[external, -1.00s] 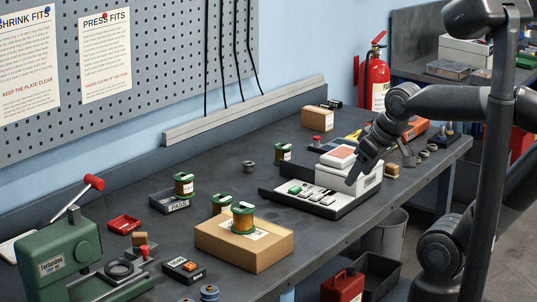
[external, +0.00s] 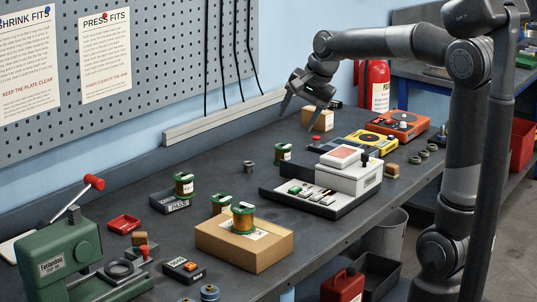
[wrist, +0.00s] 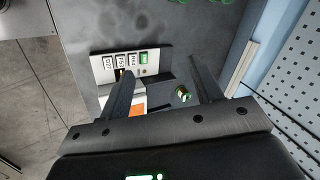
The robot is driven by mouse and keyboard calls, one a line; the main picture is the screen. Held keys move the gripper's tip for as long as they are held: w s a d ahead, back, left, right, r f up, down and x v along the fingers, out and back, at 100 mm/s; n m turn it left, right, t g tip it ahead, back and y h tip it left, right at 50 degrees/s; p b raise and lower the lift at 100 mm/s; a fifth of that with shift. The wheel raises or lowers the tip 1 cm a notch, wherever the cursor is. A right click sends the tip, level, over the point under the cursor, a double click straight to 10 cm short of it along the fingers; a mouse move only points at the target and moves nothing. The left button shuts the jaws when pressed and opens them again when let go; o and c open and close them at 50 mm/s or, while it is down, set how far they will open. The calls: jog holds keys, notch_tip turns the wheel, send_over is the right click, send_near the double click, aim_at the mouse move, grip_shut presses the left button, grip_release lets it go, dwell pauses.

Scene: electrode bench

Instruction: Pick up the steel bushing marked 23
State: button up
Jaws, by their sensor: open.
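Several grey ring-like metal parts (external: 424,154) stand on the bench at the right, in the external view. A small grey cylinder (external: 249,166) stands alone near the bench's middle. No number can be read on any of them, so I cannot tell which is the bushing marked 23. My gripper (external: 296,119) is open and empty, raised above the back of the bench and apart from all these parts. In the wrist view, the open fingers (wrist: 162,71) point over a pale tray with labels (wrist: 105,65) and a small spool (wrist: 183,95).
A white instrument (external: 350,177) on a dark tray is at the bench's centre right. A green press (external: 60,262) stands front left.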

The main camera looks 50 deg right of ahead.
jog(key=w+d+f+m, duration=0.2)
jog(key=w+d+m, duration=0.35)
jog(key=w, duration=0.35)
jog(key=m, duration=1.4)
send_over(250, 172)
jog(key=s+d, duration=0.2)
notch_tip(250, 172, down, 20)
jog(key=shift+f, duration=0.1)
jog(key=x, duration=0.5)
jog(key=shift+w+a, duration=0.25)
jog(key=shift+a, duration=0.15)
jog(key=shift+c, duration=0.5)
jog(key=c, duration=1)
